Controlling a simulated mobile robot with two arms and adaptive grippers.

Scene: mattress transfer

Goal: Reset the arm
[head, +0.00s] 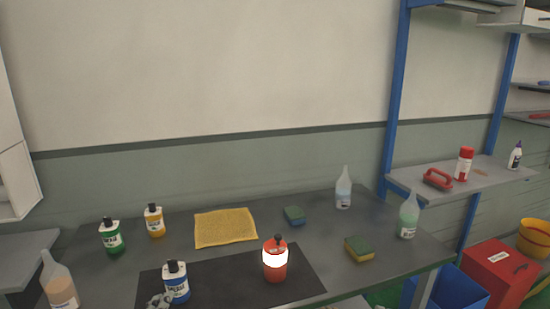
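Neither of my grippers can be made out in the head view. A small grey-white shape (160,300) shows at the bottom edge beside a blue-and-white bottle (176,283). I cannot tell what it is. The grey table (370,225) carries a dark mat (225,284) near its front. A red container with a bright white band (275,260) stands upright on the mat.
A green bottle (111,236), yellow bottle (154,220), yellow cloth (225,227), two sponges (294,215) (359,249) and clear bottles (343,188) (408,216) are on the table. A blue-framed shelf (480,178) and red box (498,272) stand at right.

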